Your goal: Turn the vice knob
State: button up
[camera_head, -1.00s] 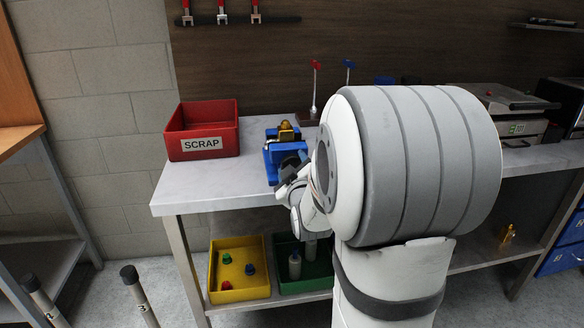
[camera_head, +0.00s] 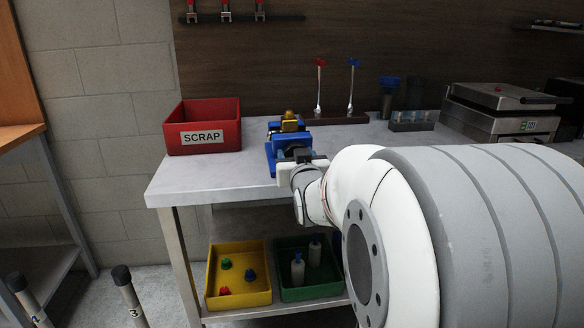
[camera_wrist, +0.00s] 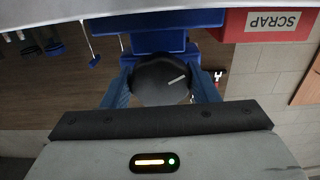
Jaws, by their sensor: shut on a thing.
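The blue vice (camera_head: 272,158) stands near the front edge of the grey bench, with a brass-coloured piece (camera_head: 290,121) on top between its jaws. In the wrist view the vice body (camera_wrist: 158,42) fills the top middle. Its round black knob (camera_wrist: 160,80) faces me and bears a short white line, tilted in the picture. My gripper (camera_wrist: 161,88) has one blue finger on each side of the knob and is shut on it. In the head view my gripper (camera_head: 300,163) is at the front of the vice and mostly covers the knob.
A red SCRAP bin (camera_head: 208,149) stands left of the vice. Behind are two rods with red and blue tops (camera_head: 320,90). A metal appliance (camera_head: 500,110) is at right. Yellow (camera_head: 240,297) and green (camera_head: 310,292) trays sit on the lower shelf. Numbered posts (camera_head: 128,290) stand lower left.

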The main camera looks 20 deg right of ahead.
jog(key=m+b, duration=0.1)
jog(key=m, duration=0.2)
jog(key=shift+a+f+b, duration=0.1)
jog(key=shift+f+b, duration=0.1)
jog(key=shift+b, duration=0.2)
jog(key=shift+r, duration=0.4)
dwell(0.7)
jog(key=o, duration=1)
jog(key=shift+f, duration=0.1)
jog(key=p+v, duration=0.1)
jog(key=v, duration=0.7)
